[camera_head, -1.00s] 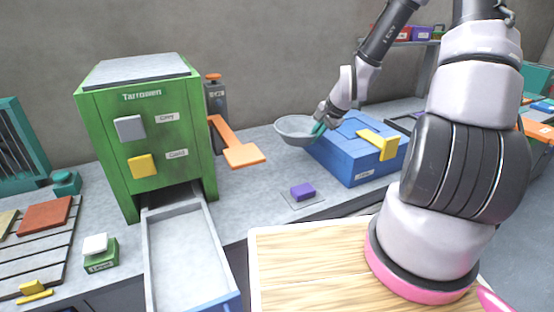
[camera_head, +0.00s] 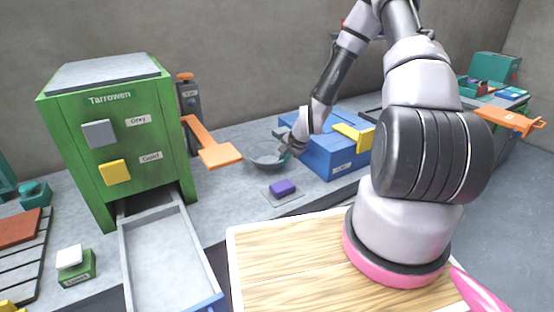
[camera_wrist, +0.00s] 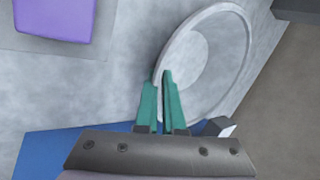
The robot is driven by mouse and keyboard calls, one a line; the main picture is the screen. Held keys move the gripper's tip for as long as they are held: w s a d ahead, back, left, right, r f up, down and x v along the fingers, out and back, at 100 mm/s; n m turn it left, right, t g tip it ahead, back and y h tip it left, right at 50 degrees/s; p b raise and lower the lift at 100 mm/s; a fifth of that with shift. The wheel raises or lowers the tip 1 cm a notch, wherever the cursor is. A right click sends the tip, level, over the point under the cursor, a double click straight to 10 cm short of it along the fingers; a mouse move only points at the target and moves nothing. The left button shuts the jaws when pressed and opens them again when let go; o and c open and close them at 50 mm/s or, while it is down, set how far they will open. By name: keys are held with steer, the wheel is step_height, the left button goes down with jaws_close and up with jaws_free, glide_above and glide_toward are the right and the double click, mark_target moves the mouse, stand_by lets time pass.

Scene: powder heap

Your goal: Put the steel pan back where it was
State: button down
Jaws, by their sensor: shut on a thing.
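The steel pan (camera_head: 266,156) is a shallow grey round bowl, at the grey bench top between the orange lever and the blue box. In the wrist view the pan (camera_wrist: 205,62) fills the upper middle, its rim between my two teal fingers. My gripper (camera_head: 284,153) is shut on the near right rim of the pan; the fingertips also show in the wrist view (camera_wrist: 162,78). The pan looks roughly level and at or very near the bench surface; I cannot tell whether it touches. Its inside looks empty.
A purple block (camera_head: 283,187) on a thin grey plate lies just in front of the pan. The blue box (camera_head: 335,157) with a yellow handle stands right. An orange lever (camera_head: 217,153) is left, beside the green Tarrowen machine (camera_head: 120,140) with its open tray (camera_head: 165,262).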

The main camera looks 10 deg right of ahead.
mark_target(277, 158)
steer(key=shift+w+a, duration=0.15)
steer(key=shift+w, duration=0.3)
steer(key=w, duration=0.1)
steer(key=w+a, duration=0.1)
steer(key=shift+w+f, duration=0.3)
steer(key=shift+f, duration=0.25)
steer(key=shift+f, duration=0.15)
steer(key=c, duration=1)
jaws_free()
steer(key=shift+d, duration=0.1)
